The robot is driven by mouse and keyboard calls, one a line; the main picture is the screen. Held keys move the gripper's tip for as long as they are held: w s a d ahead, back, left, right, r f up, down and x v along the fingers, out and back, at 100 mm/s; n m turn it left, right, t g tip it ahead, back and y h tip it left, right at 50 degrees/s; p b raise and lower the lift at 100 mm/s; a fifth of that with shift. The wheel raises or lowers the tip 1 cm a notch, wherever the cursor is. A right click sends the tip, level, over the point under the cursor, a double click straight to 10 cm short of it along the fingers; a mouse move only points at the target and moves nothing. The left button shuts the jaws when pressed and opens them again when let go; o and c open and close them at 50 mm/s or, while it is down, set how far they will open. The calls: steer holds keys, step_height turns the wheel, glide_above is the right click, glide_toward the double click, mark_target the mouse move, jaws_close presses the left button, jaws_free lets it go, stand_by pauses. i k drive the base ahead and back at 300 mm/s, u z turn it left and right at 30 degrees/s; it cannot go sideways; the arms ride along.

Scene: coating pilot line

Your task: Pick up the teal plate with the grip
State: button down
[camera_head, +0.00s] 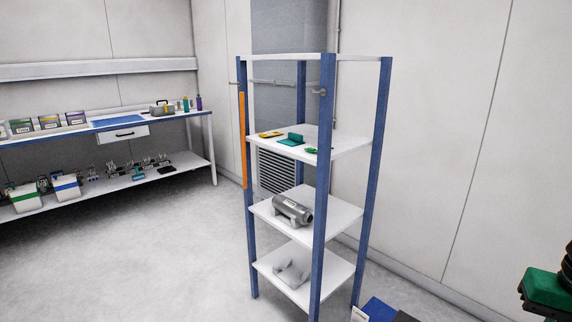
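The teal plate (291,139) lies on the upper shelf board of a blue-posted rack. It looks like a flat piece with a raised part, probably its grip, along the back edge. A yellow item (270,135) lies to its left and a small green item (311,150) lies to its right, near the front post. The plate is small in view, so fine detail is unclear.
The rack's white upper board (347,143) has bare room at right. Blue posts (322,200) stand at its corners. A grey cylindrical device (292,210) sits on the board below. A loaded workbench (180,115) stands at left. Open floor (170,250) lies between.

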mark_target(294, 139)
steer(key=k, duration=0.3)
steer(key=u, duration=0.9)
steer(key=i, duration=1.2)
steer(key=z, duration=0.4)
steer(key=i, duration=0.8)
steer(key=z, duration=0.6)
